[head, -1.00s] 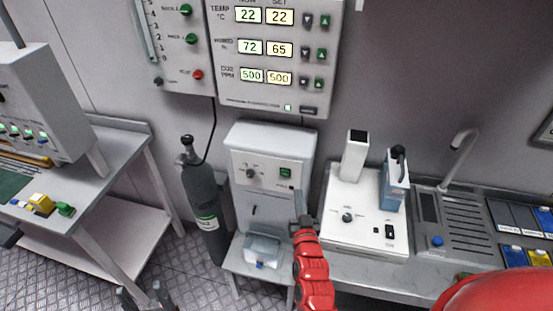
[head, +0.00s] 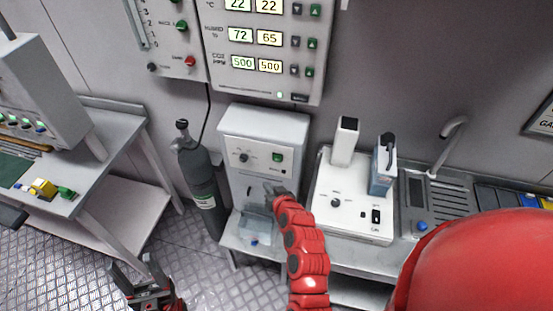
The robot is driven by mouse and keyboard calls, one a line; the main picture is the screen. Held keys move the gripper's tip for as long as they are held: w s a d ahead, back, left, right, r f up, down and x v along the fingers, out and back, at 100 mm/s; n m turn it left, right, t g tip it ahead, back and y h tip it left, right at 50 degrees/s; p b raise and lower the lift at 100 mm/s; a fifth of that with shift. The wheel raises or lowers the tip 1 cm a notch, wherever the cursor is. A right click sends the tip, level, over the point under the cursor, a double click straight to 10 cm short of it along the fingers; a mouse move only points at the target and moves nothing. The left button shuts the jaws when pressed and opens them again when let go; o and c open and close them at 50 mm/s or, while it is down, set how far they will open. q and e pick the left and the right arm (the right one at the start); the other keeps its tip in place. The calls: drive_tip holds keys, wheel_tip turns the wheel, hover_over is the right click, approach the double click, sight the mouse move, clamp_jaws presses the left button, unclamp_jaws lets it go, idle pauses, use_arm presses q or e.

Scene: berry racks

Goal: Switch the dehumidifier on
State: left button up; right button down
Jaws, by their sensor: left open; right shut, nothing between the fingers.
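The dehumidifier is most likely the pale box (head: 232,124) standing on a low shelf below the wall panel. Its front has a dark knob (head: 244,157) and a green switch (head: 277,157). A clear container (head: 257,228) sits at its foot. My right gripper (head: 270,187) is shut and empty in front of the box, below the green switch. I cannot tell whether it touches the box. My red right arm hides part of the box's lower right side. My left gripper (head: 132,272) is open and empty, low over the floor at the bottom left.
A grey gas cylinder (head: 202,185) stands left of the box. A white instrument (head: 345,217) with a blue part stands close to its right. The wall control panel (head: 265,85) hangs above. A metal table (head: 112,130) is at the left, with bare floor in front.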

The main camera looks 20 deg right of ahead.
sight(277, 158)
drive_tip(key=w+d+b, duration=0.3)
drive_tip(key=w+d, duration=0.1)
drive_tip(key=w, duration=0.3)
drive_tip(key=shift+d+b, duration=0.3)
drive_tip(key=shift+d, duration=0.1)
drive_tip(key=shift+w, duration=0.1)
idle(1.6)
drive_tip(key=shift+w+d+b, duration=0.25)
drive_tip(key=shift+w+b, duration=0.1)
drive_tip(key=shift+b, duration=0.1)
